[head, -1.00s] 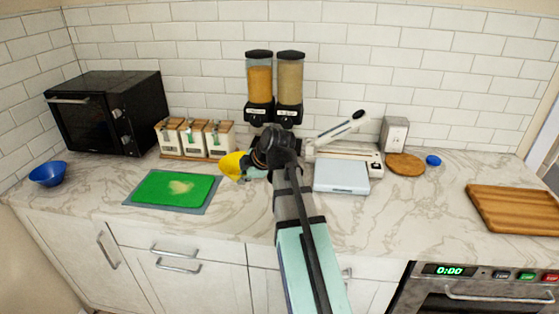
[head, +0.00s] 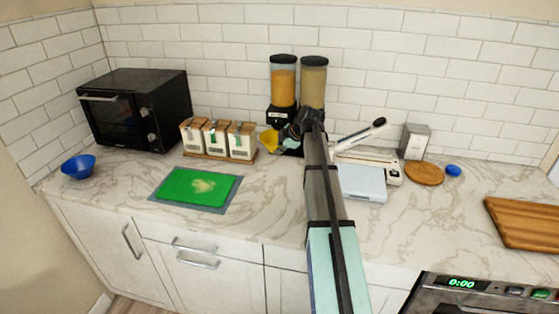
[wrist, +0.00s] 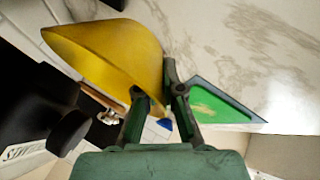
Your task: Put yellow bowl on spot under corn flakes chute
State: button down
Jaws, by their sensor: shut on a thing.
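The yellow bowl (head: 269,141) is in front of the left dispenser's base, at its left side, in the head view. In the wrist view the bowl (wrist: 105,58) is large and tilted. My gripper (wrist: 160,98) is shut on its rim. My wrist covers part of the bowl and gripper in the head view. The left dispenser (head: 283,80) holds orange flakes and stands against the wall. Its label is too small to read. The spot under its chute is largely hidden by my arm and the bowl.
A right dispenser (head: 312,82) holds paler contents. White canisters (head: 241,141) stand close left of the bowl. A green board (head: 197,187) lies in front. A grey-white slab (head: 362,182) and an appliance with a raised lever (head: 358,134) are right of my arm.

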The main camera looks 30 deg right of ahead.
notch_tip(320, 180, down, 2)
jog(key=shift+d+f+p, duration=0.1)
jog(key=shift+p, duration=0.2)
jog(key=shift+f+p, duration=0.75)
jog(key=shift+f, duration=1.15)
jog(key=shift+w+d+f+p, duration=0.1)
jog(key=shift+w+f+p, duration=0.15)
jog(key=shift+p, duration=0.15)
jog(key=shift+f, duration=0.25)
jog(key=shift+f, duration=0.15)
jog(key=c, duration=1.3)
grip_release()
